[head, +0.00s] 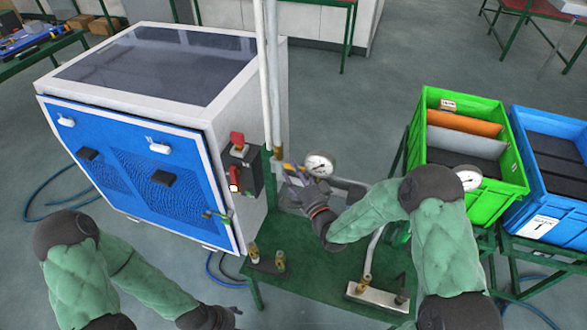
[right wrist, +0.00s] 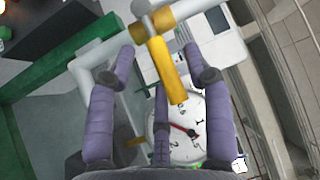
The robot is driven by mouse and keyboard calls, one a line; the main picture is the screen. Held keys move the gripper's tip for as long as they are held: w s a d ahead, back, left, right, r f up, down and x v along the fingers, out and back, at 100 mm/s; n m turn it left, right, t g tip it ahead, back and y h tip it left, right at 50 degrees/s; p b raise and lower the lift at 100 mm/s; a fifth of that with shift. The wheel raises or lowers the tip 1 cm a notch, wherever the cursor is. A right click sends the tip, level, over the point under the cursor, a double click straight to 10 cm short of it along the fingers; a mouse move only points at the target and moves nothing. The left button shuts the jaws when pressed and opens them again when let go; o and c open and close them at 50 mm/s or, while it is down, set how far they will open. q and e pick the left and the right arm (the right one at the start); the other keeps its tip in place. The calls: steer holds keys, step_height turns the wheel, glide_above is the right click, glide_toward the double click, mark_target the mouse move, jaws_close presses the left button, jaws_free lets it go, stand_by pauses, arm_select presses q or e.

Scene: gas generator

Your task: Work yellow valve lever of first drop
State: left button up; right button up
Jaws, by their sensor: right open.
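The yellow valve lever (right wrist: 168,72) shows large in the right wrist view, below a brass fitting on a white pipe. In the head view it is a small yellow piece (head: 289,167) beside the vertical pipes. My right gripper (head: 292,178) is open at the lever, fingers toward the pipe. In the right wrist view the lever lies between the spread fingers (right wrist: 170,75); I cannot tell whether any finger touches it. My left gripper (head: 234,311) is low at the bottom edge, away from the valve, its fingers too small to read.
A round gauge (head: 319,164) sits close to my right gripper, with another (head: 468,178) farther right. The blue-fronted generator cabinet (head: 140,170) stands left of the pipes. Green (head: 490,205) and blue (head: 555,220) crates stand right. A green stand (head: 300,240) with brass fittings lies below.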

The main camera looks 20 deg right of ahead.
steer(key=shift+x, duration=0.8)
steer(key=shift+c, duration=0.3)
jaws_close()
arm_select(q)
steer(key=shift+r, duration=0.1)
arm_select(e)
steer(key=shift+r, duration=0.1)
